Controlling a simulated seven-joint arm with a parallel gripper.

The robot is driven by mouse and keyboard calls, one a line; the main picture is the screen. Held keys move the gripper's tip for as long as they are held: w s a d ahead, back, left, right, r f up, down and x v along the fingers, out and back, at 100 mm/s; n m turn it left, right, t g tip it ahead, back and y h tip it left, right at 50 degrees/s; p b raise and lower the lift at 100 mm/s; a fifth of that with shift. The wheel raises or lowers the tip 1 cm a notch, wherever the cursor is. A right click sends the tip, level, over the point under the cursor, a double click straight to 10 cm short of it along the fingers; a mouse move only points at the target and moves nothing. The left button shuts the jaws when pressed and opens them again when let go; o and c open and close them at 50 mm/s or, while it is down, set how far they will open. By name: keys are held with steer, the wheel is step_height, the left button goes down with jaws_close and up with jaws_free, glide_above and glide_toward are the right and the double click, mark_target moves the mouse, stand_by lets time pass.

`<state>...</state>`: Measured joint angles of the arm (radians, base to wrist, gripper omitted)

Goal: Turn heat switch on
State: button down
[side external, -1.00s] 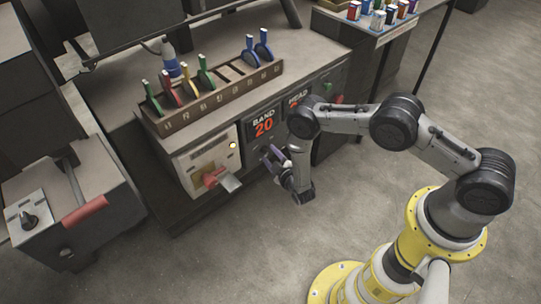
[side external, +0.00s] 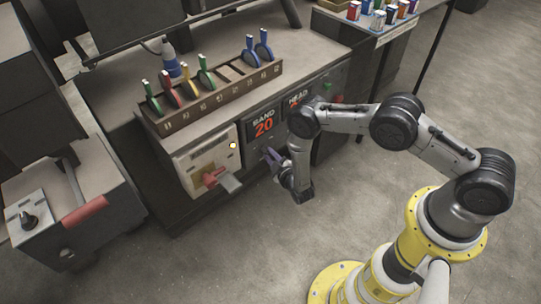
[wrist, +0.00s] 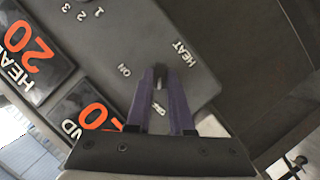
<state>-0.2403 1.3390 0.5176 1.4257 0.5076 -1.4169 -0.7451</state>
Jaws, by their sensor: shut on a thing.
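The heat switch (wrist: 160,79) is a small dark toggle on a grey panel, with the word HEAT beside it and ON and OFF labels near it. In the wrist view, my gripper (wrist: 161,72) has its two purple fingers closed on the switch, one on each side. The OFF label shows between the fingers and the ON label lies to the left of them. In the side external view my gripper (side external: 270,158) is at the cabinet front, below the BAND display, and the switch is too small to make out there.
The BAND display (side external: 264,125) and HEAD display (side external: 297,101) sit above my gripper. A rack of coloured-handled tools (side external: 215,100) stands on the bench. The floor in front is clear.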

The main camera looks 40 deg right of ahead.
steer(key=shift+d+m+y, duration=0.2)
steer(key=shift+m+y, duration=1.15)
steer(key=shift+m, duration=0.7)
steer(key=shift+d+m+y, duration=0.2)
steer(key=shift+m+y, duration=1.1)
steer(key=shift+m, duration=0.8)
steer(key=shift+d+m+y, duration=0.2)
steer(key=shift+m+y, duration=1.15)
steer(key=shift+m, duration=0.7)
steer(key=c, duration=0.8)
jaws_free()
